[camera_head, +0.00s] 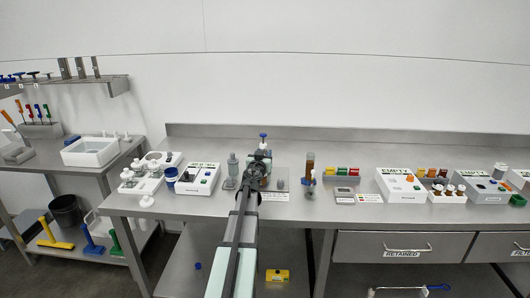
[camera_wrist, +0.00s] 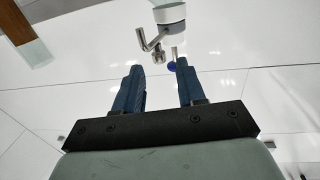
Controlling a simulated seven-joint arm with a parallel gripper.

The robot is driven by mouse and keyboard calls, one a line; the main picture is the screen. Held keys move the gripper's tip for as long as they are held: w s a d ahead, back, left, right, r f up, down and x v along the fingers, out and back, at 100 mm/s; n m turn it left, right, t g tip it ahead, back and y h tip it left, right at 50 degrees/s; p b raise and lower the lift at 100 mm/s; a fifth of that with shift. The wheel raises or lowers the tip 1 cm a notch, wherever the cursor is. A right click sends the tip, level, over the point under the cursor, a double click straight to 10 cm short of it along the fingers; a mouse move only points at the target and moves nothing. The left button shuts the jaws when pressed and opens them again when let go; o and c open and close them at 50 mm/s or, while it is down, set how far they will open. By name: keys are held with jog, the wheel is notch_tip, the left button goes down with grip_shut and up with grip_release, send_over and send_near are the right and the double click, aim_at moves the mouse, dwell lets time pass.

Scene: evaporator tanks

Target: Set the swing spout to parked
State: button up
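A bent metal tube (camera_wrist: 150,42), which looks like the swing spout, shows in the wrist view beside a white and grey round body (camera_wrist: 169,14). The tube lies beyond the fingertips, and I see no contact. In the head view a blue-topped fitting (camera_head: 263,136) stands just behind my arm's end, which hides the spout and my fingers.
A grey bottle (camera_head: 232,165) stands left of my arm's end, and a brown column (camera_head: 310,165) stands to the right. White boxes (camera_head: 198,178) and small racks (camera_head: 342,173) line the steel bench (camera_head: 350,214). A brown part (camera_wrist: 22,35) shows at the wrist view's upper left.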

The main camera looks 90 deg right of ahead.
jog(key=w+a, duration=0.1)
jog(key=a, duration=0.8)
jog(key=shift+w, duration=0.1)
jog(key=shift+w, duration=0.1)
jog(key=shift+c, duration=0.9)
jog(key=w+t, duration=0.1)
jog(key=w, duration=0.4)
jog(key=w+n, duration=0.1)
jog(key=w, duration=0.4)
jog(key=w+r+t, duration=0.1)
jog(key=w, duration=0.4)
jog(key=shift+w+a+n+t, duration=0.15)
jog(key=shift+n+t, duration=0.15)
jog(key=shift+n, duration=0.1)
grip_shut()
jog(key=s+a+m+g+y, duration=0.1)
jog(key=s+m+g+y, duration=0.2)
jog(key=s+m+g, duration=0.45)
jog(key=shift+n+g, duration=0.55)
jog(key=shift+g, duration=0.2)
jog(key=x, duration=1.4)
jog(key=shift+s+a+f, duration=0.1)
jog(key=shift+s+a, duration=0.15)
jog(key=shift+s, duration=0.15)
